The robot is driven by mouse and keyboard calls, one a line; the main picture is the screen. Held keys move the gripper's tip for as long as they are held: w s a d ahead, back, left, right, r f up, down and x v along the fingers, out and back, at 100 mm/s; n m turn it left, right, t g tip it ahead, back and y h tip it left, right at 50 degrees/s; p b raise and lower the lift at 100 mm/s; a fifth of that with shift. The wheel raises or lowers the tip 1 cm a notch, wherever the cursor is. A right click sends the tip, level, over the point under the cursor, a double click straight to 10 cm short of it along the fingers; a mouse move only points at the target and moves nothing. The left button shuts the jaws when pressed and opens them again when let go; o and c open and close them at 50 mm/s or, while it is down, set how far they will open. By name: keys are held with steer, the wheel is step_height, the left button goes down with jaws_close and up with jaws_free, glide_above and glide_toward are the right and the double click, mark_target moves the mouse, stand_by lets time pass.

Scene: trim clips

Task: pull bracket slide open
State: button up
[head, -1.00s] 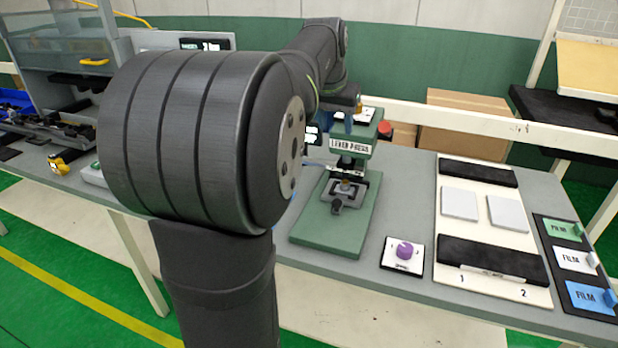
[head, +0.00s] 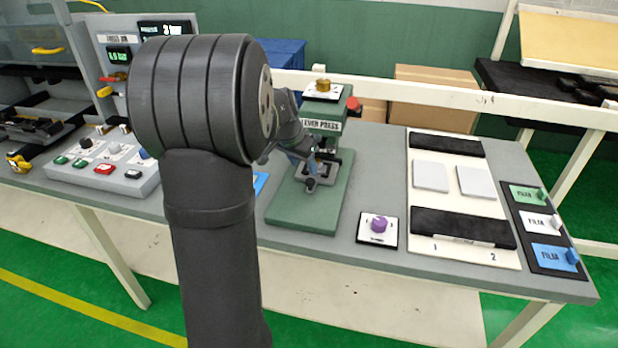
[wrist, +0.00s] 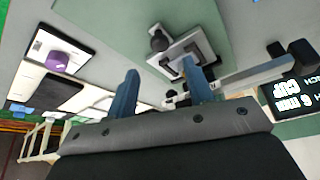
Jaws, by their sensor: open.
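The green lever press (head: 320,125) stands on its green base plate (head: 300,212) in the head view. The bracket slide (head: 322,176), a grey block with a dark knob at its front, sits low on the press. In the wrist view the slide (wrist: 187,50) and its black knob (wrist: 158,42) lie just beyond my fingers. My gripper (wrist: 160,88) is open, with two blue fingers apart and nothing held. The right finger overlaps the slide's edge in that view; I cannot tell whether it touches. In the head view my gripper (head: 303,158) is beside the slide, partly hidden by my arm.
A purple knob on a white plate (head: 363,238) lies right of the press base. A white board (head: 462,205) with two grey pads and film tabs (head: 535,222) are further right. A control box (head: 105,170) with buttons stands left. The bench front between press and purple knob is clear.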

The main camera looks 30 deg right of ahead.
mark_target(310, 180)
steer(key=x, duration=0.7)
steer(key=shift+d+f, duration=0.15)
steer(key=shift+f, duration=0.2)
steer(key=shift+c, duration=0.5)
